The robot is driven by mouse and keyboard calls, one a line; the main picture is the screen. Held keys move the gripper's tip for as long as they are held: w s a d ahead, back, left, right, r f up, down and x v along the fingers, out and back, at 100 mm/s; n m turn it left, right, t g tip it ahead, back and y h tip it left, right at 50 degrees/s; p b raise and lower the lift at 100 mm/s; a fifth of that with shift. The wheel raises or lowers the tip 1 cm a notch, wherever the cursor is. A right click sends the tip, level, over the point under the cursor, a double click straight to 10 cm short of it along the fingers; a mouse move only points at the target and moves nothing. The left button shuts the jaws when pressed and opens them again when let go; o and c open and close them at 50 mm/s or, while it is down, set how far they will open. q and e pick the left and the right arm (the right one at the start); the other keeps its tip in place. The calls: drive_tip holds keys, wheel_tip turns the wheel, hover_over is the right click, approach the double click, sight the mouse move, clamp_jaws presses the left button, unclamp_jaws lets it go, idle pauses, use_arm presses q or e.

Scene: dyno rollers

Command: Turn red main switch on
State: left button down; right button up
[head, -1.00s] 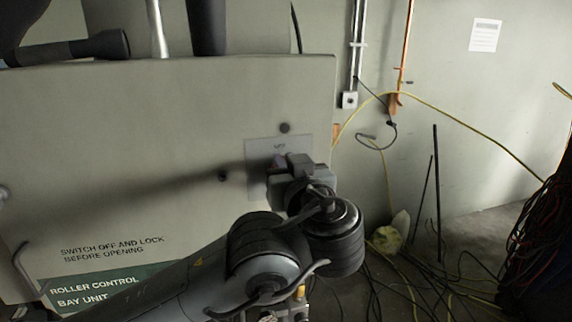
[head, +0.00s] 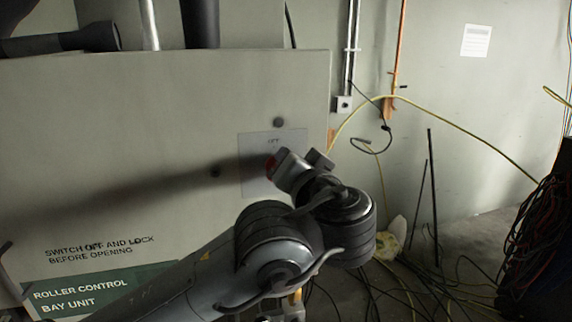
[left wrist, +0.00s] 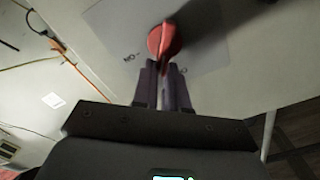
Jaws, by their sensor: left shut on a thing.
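The red main switch (head: 271,165) is on a pale plate (head: 256,180) on the front of a grey control cabinet. In the left wrist view it is a round red knob (left wrist: 156,40) with a raised red grip. My left gripper (head: 298,162) is at the plate, its fingers tilted. In the left wrist view the left gripper (left wrist: 163,76) is shut on the switch's grip, which lies between the fingertips. A small label (left wrist: 131,57) shows beside the knob. In the head view the gripper hides part of the switch. My right gripper is not in view.
The cabinet (head: 120,150) carries a green "ROLLER CONTROL BAY UNIT" label (head: 110,290). Right of it, a yellow cable (head: 450,122) hangs along the wall and loose cables lie on the floor. A dark cable bundle (head: 535,235) stands far right.

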use_arm(q)
drive_tip(key=m, duration=0.3)
drive_tip(key=f+m, duration=0.1)
drive_tip(key=m, duration=0.3)
drive_tip(key=d+f+m, duration=0.1)
drive_tip(key=m, duration=0.2)
drive_tip(key=shift+w, duration=0.1)
drive_tip(key=shift+f+m+p, duration=0.1)
drive_tip(key=shift+m+p, duration=0.2)
drive_tip(key=shift+m, duration=0.1)
drive_tip(key=c, duration=1.2)
unclamp_jaws()
drive_tip(key=shift+o, duration=0.2)
drive_tip(key=shift+d, duration=0.1)
